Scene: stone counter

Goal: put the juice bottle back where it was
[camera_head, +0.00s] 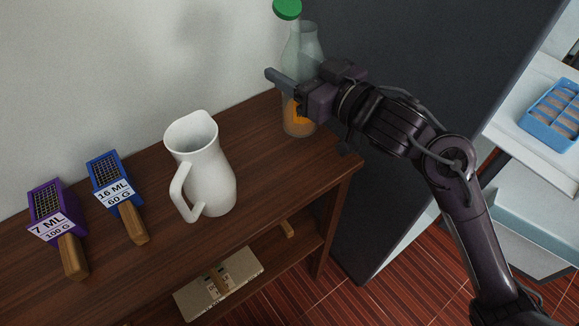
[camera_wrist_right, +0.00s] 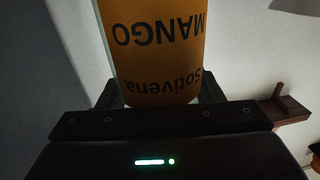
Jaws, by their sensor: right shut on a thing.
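The juice bottle (camera_head: 297,55) is clear with a green cap and an orange label. It is at the far right end of the brown wooden counter, near the wall. My right gripper (camera_head: 284,92) is shut on it around its middle and hides part of it. In the right wrist view the bottle (camera_wrist_right: 158,45) stands between the fingers (camera_wrist_right: 160,98), its label reading MANGO and Sotivena upside down. I cannot tell whether its base touches the wood. My left gripper is not in view.
A white pitcher (camera_head: 210,175) stands left of the bottle on the counter (camera_head: 255,137). A blue grater-like tool (camera_head: 112,180) and a purple one (camera_head: 50,210) lie further left. A dark tall panel (camera_head: 400,60) rises at the counter's right end. A box (camera_head: 205,290) sits on the lower shelf.

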